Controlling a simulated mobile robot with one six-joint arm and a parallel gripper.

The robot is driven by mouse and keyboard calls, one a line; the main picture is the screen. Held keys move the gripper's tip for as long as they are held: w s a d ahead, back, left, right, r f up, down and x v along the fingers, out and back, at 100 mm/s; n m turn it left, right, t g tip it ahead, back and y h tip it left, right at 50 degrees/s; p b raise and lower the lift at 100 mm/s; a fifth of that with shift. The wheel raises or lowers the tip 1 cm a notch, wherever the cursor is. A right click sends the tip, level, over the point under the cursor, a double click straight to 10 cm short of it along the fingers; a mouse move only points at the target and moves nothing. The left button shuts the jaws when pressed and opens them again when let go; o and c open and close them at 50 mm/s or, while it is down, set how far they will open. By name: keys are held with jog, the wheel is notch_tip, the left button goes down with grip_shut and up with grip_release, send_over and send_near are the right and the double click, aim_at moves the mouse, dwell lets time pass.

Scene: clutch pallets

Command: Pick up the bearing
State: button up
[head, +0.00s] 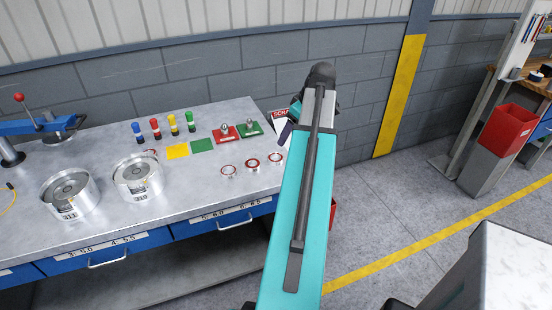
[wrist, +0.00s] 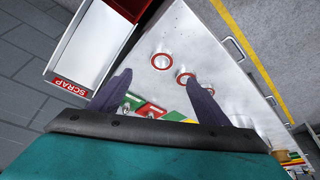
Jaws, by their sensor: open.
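Several small ring-shaped parts with red edges lie flat on the grey bench, and they look like bearings. In the head view there is a left ring (head: 228,171), a middle ring (head: 252,163) and a right ring (head: 275,157). In the wrist view one ring (wrist: 162,61) lies beyond the fingertips, and another ring (wrist: 185,78) lies beside the right finger, partly covered by it. My gripper (wrist: 158,80) is open and empty, with its purple fingers spread above the bench. In the head view my arm hides most of it.
A red pad (head: 226,135) and a green pad (head: 250,128) carry small metal parts. Two metal cylinders (head: 70,194) (head: 138,178) and several coloured posts stand on the bench (head: 205,205). A tray labelled SCRAP (wrist: 68,84) is close to my gripper at the bench end.

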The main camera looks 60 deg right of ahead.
jog(key=p, duration=0.2)
send_near(278, 154)
jog(key=shift+w+a+f, duration=0.15)
jog(key=shift+a+f, duration=0.25)
jog(key=shift+f, duration=0.2)
jog(key=shift+w+a+f, duration=0.1)
jog(key=shift+a+f, duration=0.35)
jog(key=shift+f, duration=0.2)
jog(key=shift+f, duration=0.15)
jog(key=shift+p+x, duration=0.85)
jog(key=shift+x, duration=0.3)
jog(key=shift+p+x, duration=0.4)
jog(key=shift+x, duration=0.9)
jog(key=shift+w+a, duration=0.1)
jog(key=shift+a, duration=0.05)
jog(key=c, duration=1.3)
